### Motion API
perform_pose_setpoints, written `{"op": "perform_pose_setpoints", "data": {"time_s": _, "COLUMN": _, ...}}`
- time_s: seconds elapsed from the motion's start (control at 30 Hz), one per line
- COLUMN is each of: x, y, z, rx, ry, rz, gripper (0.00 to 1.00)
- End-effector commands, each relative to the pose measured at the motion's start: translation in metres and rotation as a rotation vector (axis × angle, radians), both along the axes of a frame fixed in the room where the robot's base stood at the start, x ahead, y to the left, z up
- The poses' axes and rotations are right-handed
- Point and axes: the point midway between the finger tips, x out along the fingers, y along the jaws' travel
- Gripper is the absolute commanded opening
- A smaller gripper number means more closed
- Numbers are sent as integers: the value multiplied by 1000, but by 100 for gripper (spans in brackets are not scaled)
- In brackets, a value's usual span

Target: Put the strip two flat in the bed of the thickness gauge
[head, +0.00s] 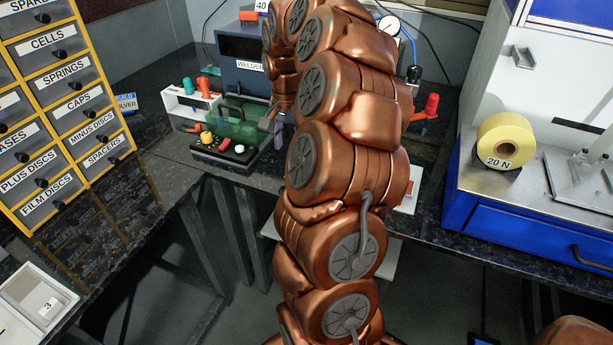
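My copper arm fills the middle of the head view and bends over at the top, then down behind itself. A small grey part at its far end, likely my gripper (271,120), shows beside the green-topped device (245,125). Its fingers are too small and covered to tell whether they are open or hold anything. I cannot make out strip two. No thing in view can be surely told as the thickness gauge; part of the bench behind my arm is hidden. A pale tray (22,318) with a card marked 3 (48,307) is cut off at the lower left.
A labelled yellow drawer cabinet (70,95) stands left. The welder (240,55) is at the back, near a white rack (185,105) with coloured handles. A dial (388,25) shows behind my arm. A yellow roll marked 20 N (506,141) sits on the blue-fronted unit (500,208) right.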

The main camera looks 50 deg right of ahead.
Motion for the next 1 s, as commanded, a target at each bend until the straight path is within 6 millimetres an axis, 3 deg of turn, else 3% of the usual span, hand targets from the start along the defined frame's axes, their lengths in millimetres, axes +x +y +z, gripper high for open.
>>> {"op": "perform_pose_setpoints", "data": {"time_s": 0.37, "x": -3, "y": 0, "z": -30, "rx": 4, "ry": 2, "rz": 3, "gripper": 48}}
{"op": "perform_pose_setpoints", "data": {"time_s": 0.63, "x": -5, "y": -1, "z": -64, "rx": 3, "ry": 2, "rz": 4, "gripper": 48}}
{"op": "perform_pose_setpoints", "data": {"time_s": 0.9, "x": -5, "y": -2, "z": -69, "rx": 2, "ry": -2, "rz": 4, "gripper": 48}}
{"op": "perform_pose_setpoints", "data": {"time_s": 1.0, "x": -5, "y": -2, "z": -69, "rx": 2, "ry": -2, "rz": 4, "gripper": 38}}
